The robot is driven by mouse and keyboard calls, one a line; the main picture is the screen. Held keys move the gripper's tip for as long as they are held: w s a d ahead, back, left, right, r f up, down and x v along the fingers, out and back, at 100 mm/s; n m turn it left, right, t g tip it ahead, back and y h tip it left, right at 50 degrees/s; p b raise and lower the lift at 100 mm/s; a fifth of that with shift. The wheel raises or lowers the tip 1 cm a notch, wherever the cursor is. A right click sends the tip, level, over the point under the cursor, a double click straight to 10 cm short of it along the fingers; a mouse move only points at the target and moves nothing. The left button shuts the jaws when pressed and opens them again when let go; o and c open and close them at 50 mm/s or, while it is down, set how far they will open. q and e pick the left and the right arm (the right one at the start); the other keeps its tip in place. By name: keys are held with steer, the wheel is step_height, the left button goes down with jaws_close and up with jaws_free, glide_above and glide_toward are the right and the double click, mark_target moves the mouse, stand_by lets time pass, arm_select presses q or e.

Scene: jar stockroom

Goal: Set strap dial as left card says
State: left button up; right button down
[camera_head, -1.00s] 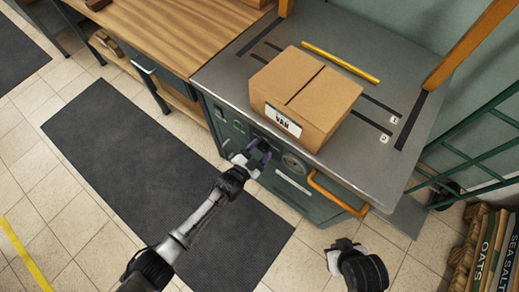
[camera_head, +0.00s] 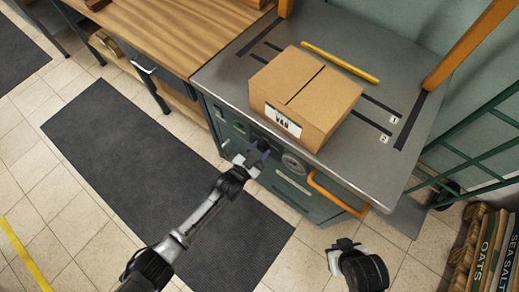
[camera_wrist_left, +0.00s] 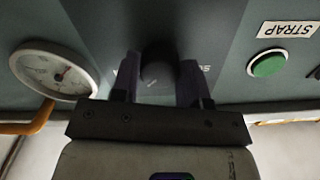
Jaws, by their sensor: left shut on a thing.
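The strap dial, a dark round knob (camera_wrist_left: 158,72), sits on the green front panel of the strapping machine (camera_head: 228,75). My left gripper (camera_head: 260,155) is at that panel. In the left wrist view its two fingers (camera_wrist_left: 160,82) are shut on the knob, one on each side. The knob's setting and most of the lettering behind it are hidden. I cannot make out a setting card.
A cardboard box (camera_head: 308,92) labelled VAN stands on the machine top with a yellow bar (camera_head: 340,62) behind it. A round gauge (camera_wrist_left: 55,70) is beside the knob, and an orange handle (camera_head: 335,192) sticks out from the front. A dark mat (camera_head: 130,150) covers the floor.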

arm_select(q)
steer(key=n, duration=0.5)
steer(key=shift+n+b, duration=0.45)
steer(key=shift+n, duration=1.55)
steer(key=o, duration=0.9)
steer(key=shift+s+a, duration=0.3)
steer(key=shift+s, duration=0.2)
steer(key=shift+p+v, duration=0.95)
steer(key=shift+v, duration=5.4)
